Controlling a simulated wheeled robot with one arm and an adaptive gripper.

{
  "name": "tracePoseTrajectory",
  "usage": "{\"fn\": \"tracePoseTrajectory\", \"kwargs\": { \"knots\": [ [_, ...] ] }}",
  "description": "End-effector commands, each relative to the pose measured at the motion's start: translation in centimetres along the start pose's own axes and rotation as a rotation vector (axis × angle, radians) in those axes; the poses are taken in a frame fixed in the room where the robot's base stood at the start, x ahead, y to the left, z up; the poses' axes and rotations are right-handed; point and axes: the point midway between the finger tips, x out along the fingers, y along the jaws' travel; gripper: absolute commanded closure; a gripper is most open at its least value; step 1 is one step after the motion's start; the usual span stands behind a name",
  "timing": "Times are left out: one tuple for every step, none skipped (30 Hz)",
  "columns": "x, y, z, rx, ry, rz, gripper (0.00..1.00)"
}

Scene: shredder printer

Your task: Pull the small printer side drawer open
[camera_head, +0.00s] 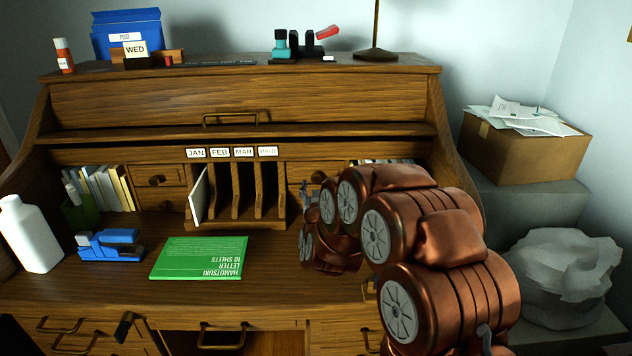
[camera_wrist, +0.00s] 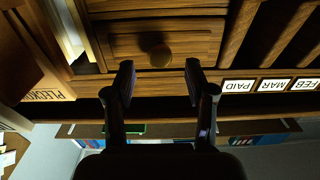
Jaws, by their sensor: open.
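A small wooden drawer (camera_wrist: 125,45) with a round knob (camera_wrist: 160,55) shows in the wrist view, which is upside down. Its front looks flush with the cubby around it. My gripper (camera_wrist: 160,77) is open, its two fingers apart on either side of the knob's line; the knob lies just beyond the fingertips, and I cannot tell whether they touch it.
Letter slots with labels (camera_head: 232,152) stand beside the drawer; books (camera_wrist: 62,30) are on its other side. A green letter pad (camera_head: 200,258), a blue stapler (camera_head: 112,245) and a white bottle (camera_head: 30,235) lie or stand on the desktop. A box (camera_head: 525,150) is at right.

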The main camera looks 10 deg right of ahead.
Motion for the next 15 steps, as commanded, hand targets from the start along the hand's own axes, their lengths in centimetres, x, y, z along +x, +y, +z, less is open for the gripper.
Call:
{"fn": "tracePoseTrajectory", "kwargs": {
  "knots": [
    [0.7,0.1,0.1,-0.001,0.0,0.001,0.45],
    [1.0,0.1,0.1,-0.001,-0.001,0.001,0.45],
    [1.5,0.0,0.2,-0.002,-0.001,0.001,0.45],
    [1.9,0.0,0.1,-0.001,-0.001,0.001,0.45],
    [2.2,0.0,0.1,-0.001,0.0,0.001,0.45],
    [2.6,0.0,0.1,-0.001,0.0,0.001,0.45],
    [2.9,0.0,0.1,-0.001,0.0,0.001,0.45],
    [3.1,0.0,0.1,-0.001,-0.001,0.0,0.45],
    [3.3,0.0,0.1,-0.001,-0.002,0.0,0.45],
    [3.4,0.0,0.1,-0.001,-0.002,0.0,0.45],
    [3.5,0.0,0.1,-0.001,-0.002,0.0,0.45],
    [3.6,0.0,0.1,-0.001,-0.002,0.0,0.45],
    [3.7,0.0,0.1,-0.001,-0.003,0.0,0.45],
    [3.7,0.0,0.1,-0.001,-0.002,0.0,0.45],
    [3.7,0.0,0.1,-0.001,-0.002,0.0,0.45]
  ]
}}
